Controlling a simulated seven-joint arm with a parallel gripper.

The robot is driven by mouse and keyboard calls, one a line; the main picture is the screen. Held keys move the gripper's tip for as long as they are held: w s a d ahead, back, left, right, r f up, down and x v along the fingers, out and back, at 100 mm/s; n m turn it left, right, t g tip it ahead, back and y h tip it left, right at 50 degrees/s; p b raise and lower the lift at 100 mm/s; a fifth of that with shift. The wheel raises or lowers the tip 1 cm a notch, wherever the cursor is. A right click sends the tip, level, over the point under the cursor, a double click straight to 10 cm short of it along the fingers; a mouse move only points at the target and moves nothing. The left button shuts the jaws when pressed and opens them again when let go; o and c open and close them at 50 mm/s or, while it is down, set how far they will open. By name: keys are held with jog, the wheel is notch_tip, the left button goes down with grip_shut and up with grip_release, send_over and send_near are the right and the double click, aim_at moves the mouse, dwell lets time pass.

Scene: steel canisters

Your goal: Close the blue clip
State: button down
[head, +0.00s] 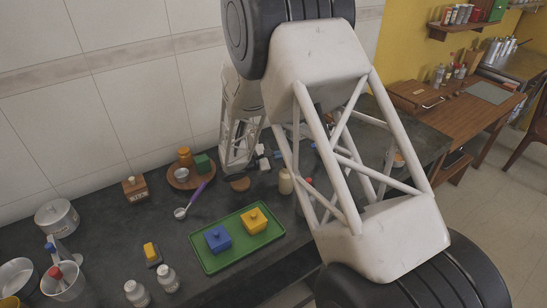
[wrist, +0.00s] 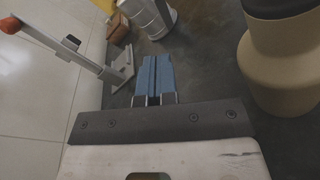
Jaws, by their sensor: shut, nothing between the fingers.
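My gripper (wrist: 153,62) is shut, its two blue-grey fingers side by side with nothing visible between them. In the head view my gripper (head: 279,154) is small, low over the back of the counter and partly behind my arm. A steel canister (wrist: 150,18) stands just beyond the fingertips in the wrist view, cut off by the top edge. I cannot pick out the blue clip for certain; small blue parts (head: 311,146) show between my arm's struts in the head view, too small to tell what they are.
A beige bottle (wrist: 278,62) stands close on the right in the wrist view. A grey stand (wrist: 118,72) with a long bar is on the left. In front, a green tray (head: 215,266) holds a blue box (head: 217,239) and a yellow box (head: 254,220).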

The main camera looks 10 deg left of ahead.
jog(key=x, duration=0.5)
jog(key=shift+d, duration=0.1)
jog(key=shift+w+d+r, duration=0.15)
jog(key=shift+d+r, duration=0.1)
jog(key=shift+d, duration=0.2)
jog(key=shift+w+d+r, duration=0.15)
jog(key=shift+d+r, duration=0.1)
jog(key=shift+d, duration=0.25)
jog(key=shift+w+d+r, duration=0.15)
jog(key=shift+d+r, duration=0.35)
jog(key=shift+d, duration=0.35)
jog(key=shift+w+r, duration=0.1)
jog(key=shift+r, duration=0.05)
